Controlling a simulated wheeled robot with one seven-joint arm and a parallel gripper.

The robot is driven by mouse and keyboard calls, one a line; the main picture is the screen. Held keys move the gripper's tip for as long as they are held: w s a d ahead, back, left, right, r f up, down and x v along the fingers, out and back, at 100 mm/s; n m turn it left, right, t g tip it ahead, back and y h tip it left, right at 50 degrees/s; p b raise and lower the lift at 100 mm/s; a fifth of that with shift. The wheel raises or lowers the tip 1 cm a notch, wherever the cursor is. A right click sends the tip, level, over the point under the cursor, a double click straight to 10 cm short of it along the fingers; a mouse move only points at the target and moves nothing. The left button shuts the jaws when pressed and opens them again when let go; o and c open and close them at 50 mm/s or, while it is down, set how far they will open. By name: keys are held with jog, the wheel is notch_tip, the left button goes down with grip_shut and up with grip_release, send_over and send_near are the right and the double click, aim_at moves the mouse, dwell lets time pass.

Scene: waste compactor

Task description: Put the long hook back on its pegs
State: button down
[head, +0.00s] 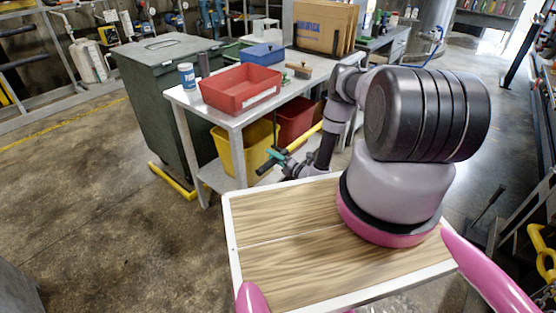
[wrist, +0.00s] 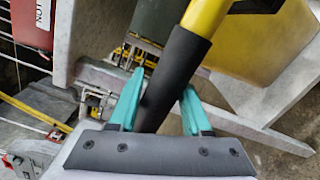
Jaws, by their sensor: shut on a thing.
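The long hook shows as a yellow pole (head: 307,134) with a black sleeve. My gripper (head: 274,160) is at the front of the workbench, beside the yellow bin, with its teal fingers at the pole. In the wrist view the teal fingers of my gripper (wrist: 160,88) are shut around the black sleeve (wrist: 168,82) of the long hook (wrist: 206,16). The yellow part runs up out of the top of that view. The hook end of the pole is not visible. I cannot make out the pegs in either view.
The grey workbench (head: 230,116) carries a red tray (head: 240,90), a blue box (head: 262,54) and a brush (head: 299,70). Yellow (head: 243,150) and red (head: 296,120) bins stand under it. A dark green bin (head: 160,100) stands left. Floor (head: 80,200) at left is open.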

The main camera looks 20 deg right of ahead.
jog(key=w+a+f, duration=0.4)
jog(key=w, duration=0.2)
jog(key=shift+f, duration=0.25)
dwell(0.6)
jog(key=shift+a, duration=0.1)
jog(key=shift+c, duration=1.3)
grip_release()
jog(key=shift+s, duration=0.1)
jog(key=shift+f, duration=0.1)
